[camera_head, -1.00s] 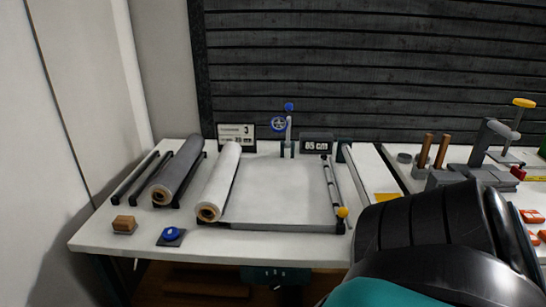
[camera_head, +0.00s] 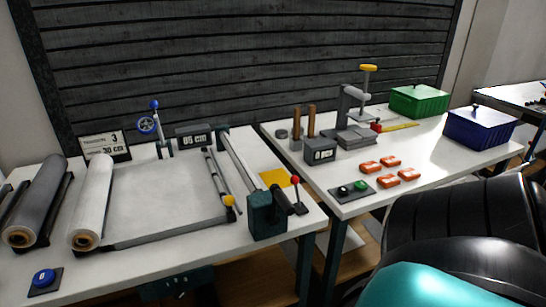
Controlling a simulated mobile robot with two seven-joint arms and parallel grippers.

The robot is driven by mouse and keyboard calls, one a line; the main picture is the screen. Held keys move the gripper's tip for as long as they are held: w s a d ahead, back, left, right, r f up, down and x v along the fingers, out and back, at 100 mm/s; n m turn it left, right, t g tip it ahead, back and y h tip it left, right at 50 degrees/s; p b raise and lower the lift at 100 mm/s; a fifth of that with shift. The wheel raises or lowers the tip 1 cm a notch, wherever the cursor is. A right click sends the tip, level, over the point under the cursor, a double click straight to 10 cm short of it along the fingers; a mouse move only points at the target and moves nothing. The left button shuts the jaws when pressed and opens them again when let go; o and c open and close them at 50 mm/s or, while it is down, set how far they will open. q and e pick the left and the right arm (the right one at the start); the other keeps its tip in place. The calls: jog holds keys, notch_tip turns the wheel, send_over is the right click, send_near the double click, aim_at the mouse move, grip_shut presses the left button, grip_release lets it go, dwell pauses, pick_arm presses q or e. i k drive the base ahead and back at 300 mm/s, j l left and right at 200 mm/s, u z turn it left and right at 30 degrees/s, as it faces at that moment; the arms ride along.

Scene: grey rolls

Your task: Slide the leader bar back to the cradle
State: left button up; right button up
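A slim grey bar, which looks like the leader bar (camera_head: 217,180), lies along the right end of the pale sheet (camera_head: 160,200) on the left table. It has a yellow knob (camera_head: 229,200) at its near end. The white roll (camera_head: 92,203) lies at the left end of the sheet on a dark support, which may be the cradle; I cannot tell for sure. A grey roll (camera_head: 37,200) lies further left. Neither gripper shows; only a black and teal part of my own body fills the lower right.
A dark green block (camera_head: 267,215) with a red-knobbed lever stands at the table's front right corner. The right table holds orange pieces (camera_head: 388,162), a green bin (camera_head: 419,101) and a blue bin (camera_head: 480,131).

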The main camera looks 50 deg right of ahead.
aim_at(228, 200)
jog(key=z, duration=1.3)
